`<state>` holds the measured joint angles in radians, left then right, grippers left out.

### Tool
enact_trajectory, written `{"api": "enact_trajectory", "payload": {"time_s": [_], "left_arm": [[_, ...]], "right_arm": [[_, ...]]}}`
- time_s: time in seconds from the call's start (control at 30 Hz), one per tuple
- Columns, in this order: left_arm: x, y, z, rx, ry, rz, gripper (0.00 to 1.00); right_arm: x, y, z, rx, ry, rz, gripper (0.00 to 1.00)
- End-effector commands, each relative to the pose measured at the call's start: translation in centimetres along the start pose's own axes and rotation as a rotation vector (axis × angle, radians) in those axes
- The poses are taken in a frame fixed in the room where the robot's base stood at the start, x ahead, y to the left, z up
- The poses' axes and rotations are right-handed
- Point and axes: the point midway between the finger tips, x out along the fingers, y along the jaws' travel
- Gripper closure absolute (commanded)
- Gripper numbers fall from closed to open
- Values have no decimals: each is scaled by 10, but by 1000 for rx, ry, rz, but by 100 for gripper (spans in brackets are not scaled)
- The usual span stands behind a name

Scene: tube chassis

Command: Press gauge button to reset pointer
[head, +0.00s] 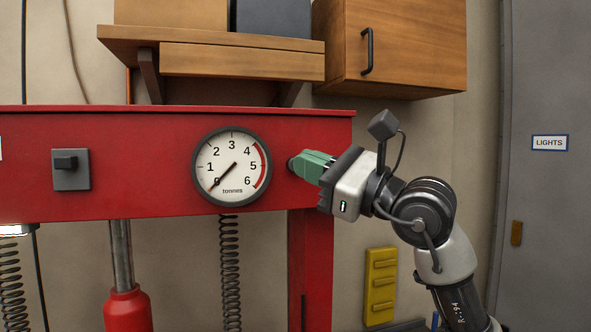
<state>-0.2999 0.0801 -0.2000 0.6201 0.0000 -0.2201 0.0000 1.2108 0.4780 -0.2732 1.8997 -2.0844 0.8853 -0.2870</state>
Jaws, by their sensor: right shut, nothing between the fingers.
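The round gauge (231,150) is on the front of the red press beam, with a white dial marked 0 to 6 tonnes and a red arc at the high end. Its dark pointer (222,178) points down-left at the 0 mark. My right gripper (296,165) comes in from the right of the gauge, its green fingers shut and empty. The fingertips are at a small dark round part on the beam, which looks like the button (291,162); they mostly cover it. I cannot tell whether they touch or press it. My left gripper is not in view.
A grey switch box (70,180) sits on the red beam (130,140) left of the gauge. A wooden shelf (240,62) and cabinet (415,40) hang above. Springs and a red jack (127,310) are below.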

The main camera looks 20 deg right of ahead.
Motion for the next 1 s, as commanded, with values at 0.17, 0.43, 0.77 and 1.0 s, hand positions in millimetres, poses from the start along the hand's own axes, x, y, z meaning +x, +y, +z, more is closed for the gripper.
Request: {"api": "enact_trajectory", "payload": {"time_s": [0.17, 0.43, 0.77, 1.0], "left_arm": [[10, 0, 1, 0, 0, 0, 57], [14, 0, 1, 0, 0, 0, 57], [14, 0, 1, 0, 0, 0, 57], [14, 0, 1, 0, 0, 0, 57]], "right_arm": [[-14, 10, 8, -3, -2, -1, 100], [-24, 17, 16, 0, 1, -2, 100], [-24, 17, 17, 0, 0, -1, 100], [-24, 17, 17, 0, 0, -1, 100]]}}
